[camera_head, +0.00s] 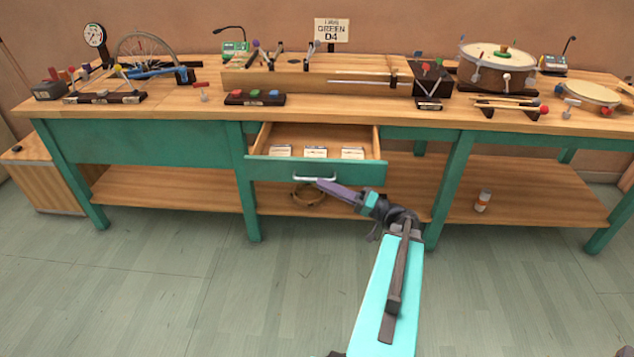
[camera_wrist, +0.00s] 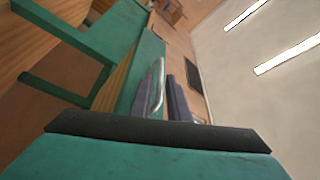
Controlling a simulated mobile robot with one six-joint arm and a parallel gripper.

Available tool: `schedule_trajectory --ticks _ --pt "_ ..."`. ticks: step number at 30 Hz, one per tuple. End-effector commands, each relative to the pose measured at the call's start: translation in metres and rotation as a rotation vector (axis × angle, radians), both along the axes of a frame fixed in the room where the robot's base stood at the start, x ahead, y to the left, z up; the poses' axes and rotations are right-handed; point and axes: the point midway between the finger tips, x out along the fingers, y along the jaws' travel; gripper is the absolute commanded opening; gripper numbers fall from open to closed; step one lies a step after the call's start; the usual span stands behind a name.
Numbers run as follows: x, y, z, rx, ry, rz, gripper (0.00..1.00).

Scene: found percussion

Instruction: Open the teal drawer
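The teal drawer (camera_head: 340,172) under the workbench is pulled out, and its wooden inside shows. Several pale labelled cards or packets (camera_head: 316,152) lie in it. Its silver bar handle (camera_head: 302,177) is on the front, left of the middle; it also shows close up in the wrist view (camera_wrist: 160,85). My gripper (camera_head: 322,184) is at the handle, reaching in from the lower right. In the wrist view its two dark purple fingers (camera_wrist: 165,97) lie close to the handle, one on either side. I cannot tell whether they touch the bar.
The wooden bench top (camera_head: 180,110) carries a drum (camera_head: 495,75), a wheel (camera_head: 147,50) and several mallets and blocks. A lower shelf (camera_head: 390,195) holds a ring (camera_head: 308,195) and a small bottle (camera_head: 483,200). The green floor (camera_head: 250,300) in front is clear.

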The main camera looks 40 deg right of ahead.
Motion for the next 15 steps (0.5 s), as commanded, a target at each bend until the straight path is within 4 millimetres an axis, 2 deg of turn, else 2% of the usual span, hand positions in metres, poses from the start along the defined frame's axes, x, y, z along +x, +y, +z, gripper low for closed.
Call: schedule_trajectory --ticks 15 --pt "-0.059 -0.03 -0.014 0.001 0.0 -0.004 0.15"
